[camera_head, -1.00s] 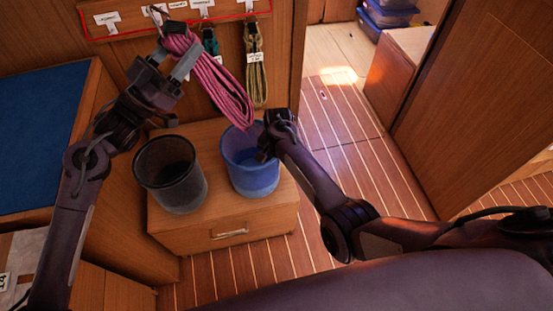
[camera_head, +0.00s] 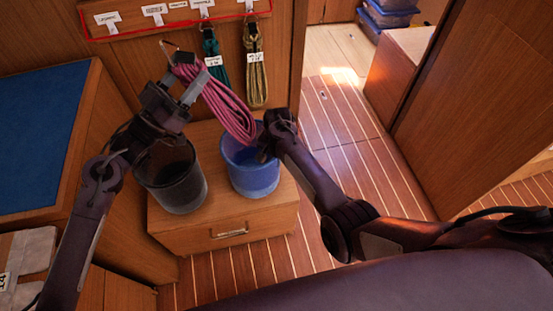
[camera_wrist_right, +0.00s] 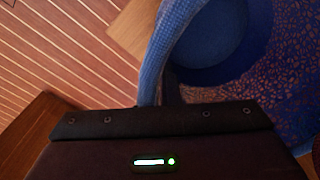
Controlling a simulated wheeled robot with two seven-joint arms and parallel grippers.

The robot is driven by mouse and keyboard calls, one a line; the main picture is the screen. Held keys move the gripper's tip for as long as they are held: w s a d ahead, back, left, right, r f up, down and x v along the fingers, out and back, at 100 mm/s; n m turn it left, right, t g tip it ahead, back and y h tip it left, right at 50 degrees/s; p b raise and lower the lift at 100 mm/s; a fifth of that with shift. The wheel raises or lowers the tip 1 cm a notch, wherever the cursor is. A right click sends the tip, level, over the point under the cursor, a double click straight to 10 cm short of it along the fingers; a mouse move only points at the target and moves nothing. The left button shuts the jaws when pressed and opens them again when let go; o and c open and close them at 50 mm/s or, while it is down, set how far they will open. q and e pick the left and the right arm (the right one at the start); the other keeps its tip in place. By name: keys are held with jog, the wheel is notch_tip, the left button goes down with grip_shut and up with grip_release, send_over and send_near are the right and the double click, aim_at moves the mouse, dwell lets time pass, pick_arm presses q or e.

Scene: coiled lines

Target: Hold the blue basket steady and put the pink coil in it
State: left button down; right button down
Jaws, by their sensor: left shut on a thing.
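My left gripper (camera_head: 188,88) is shut on the upper part of the pink coil (camera_head: 226,105). The coil slants down to the right, and its lower end overlaps the back rim of the blue basket (camera_head: 254,181) in the head view; I cannot tell whether they touch. The basket stands upright on a wooden box. My right gripper (camera_head: 264,148) is at the basket's right rim. In the right wrist view the basket wall (camera_wrist_right: 162,55) runs down behind the dark gripper body. The right fingertips are hidden, so their grip on the rim cannot be told.
A black basket (camera_head: 178,183) stands left of the blue one, under my left arm, on the wooden box (camera_head: 225,224). Teal (camera_head: 213,62) and olive (camera_head: 254,70) coils hang from the labelled rail (camera_head: 180,22) behind. Striped floor lies open to the right.

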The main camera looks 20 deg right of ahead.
aim_at(196, 102)
pick_arm(q)
jog(key=shift+f, duration=3.35)
jog(key=shift+c, duration=2.2)
grip_release()
jog(key=shift+f, duration=0.2)
jog(key=v, duration=0.7)
jog(key=shift+a, duration=0.25)
jog(key=shift+s, duration=0.1)
pick_arm(e)
jog(key=c, duration=1.6)
grip_release()
jog(key=shift+o, duration=0.2)
